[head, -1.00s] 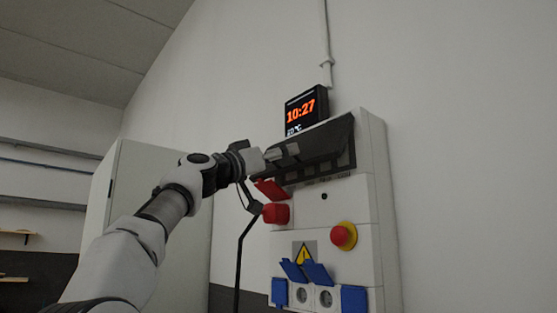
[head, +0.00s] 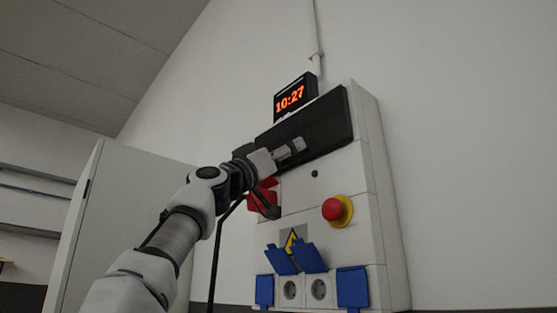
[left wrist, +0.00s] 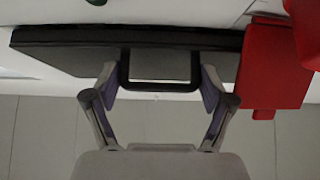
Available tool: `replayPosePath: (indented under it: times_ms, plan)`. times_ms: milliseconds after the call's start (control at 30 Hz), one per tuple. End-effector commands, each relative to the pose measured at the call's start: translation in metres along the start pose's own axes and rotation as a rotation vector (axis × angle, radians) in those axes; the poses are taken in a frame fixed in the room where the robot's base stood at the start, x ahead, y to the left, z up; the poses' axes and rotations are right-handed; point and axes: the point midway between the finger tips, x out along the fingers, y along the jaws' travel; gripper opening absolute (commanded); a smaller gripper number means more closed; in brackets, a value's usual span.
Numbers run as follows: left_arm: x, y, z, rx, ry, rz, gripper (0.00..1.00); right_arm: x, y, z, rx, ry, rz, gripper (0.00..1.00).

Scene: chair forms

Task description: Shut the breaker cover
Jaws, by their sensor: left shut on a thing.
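The breaker cover (head: 325,118) is a dark, wide flap at the top of the white wall box. In the head view it lies down across the breaker opening, and no breakers show. I cannot tell whether it is fully flush. In the left wrist view the cover (left wrist: 60,42) is a dark slab with a dark U-shaped handle (left wrist: 160,87). My left gripper (head: 300,147) is at the cover's lower edge. In the left wrist view its fingers (left wrist: 160,72) are at both sides of the handle, shut on it. My right gripper is not in view.
Below the cover are a red socket (head: 262,200), a red emergency button (head: 332,209) on yellow, and sockets with blue lids (head: 352,287). A clock (head: 291,98) is above the box. A grey cabinet (head: 125,215) stands at the left.

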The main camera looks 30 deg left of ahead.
Motion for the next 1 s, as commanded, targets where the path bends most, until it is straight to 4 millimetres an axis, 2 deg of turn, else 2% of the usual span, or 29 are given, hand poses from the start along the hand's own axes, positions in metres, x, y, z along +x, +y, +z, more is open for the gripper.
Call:
replayPosePath:
  times_ms: [267, 300, 333, 867, 1000]
  plan:
    - [-0.0004, -0.0008, -0.0028, 0.0, 0.005, -0.002, 0.2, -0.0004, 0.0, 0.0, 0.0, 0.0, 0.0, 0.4]
    - [-0.0005, -0.0008, -0.0031, 0.0, 0.006, -0.003, 0.97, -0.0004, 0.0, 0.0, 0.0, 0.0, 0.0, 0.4]
    - [-0.0005, -0.0008, -0.0033, 0.001, 0.006, -0.003, 1.0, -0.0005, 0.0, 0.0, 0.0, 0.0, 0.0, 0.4]
    - [-0.0001, -0.0009, -0.0024, 0.001, 0.002, -0.002, 1.0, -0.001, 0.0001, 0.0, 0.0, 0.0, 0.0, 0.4]
    - [0.0001, -0.0099, -0.009, 0.002, -0.018, -0.004, 1.0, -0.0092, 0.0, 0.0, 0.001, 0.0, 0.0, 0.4]
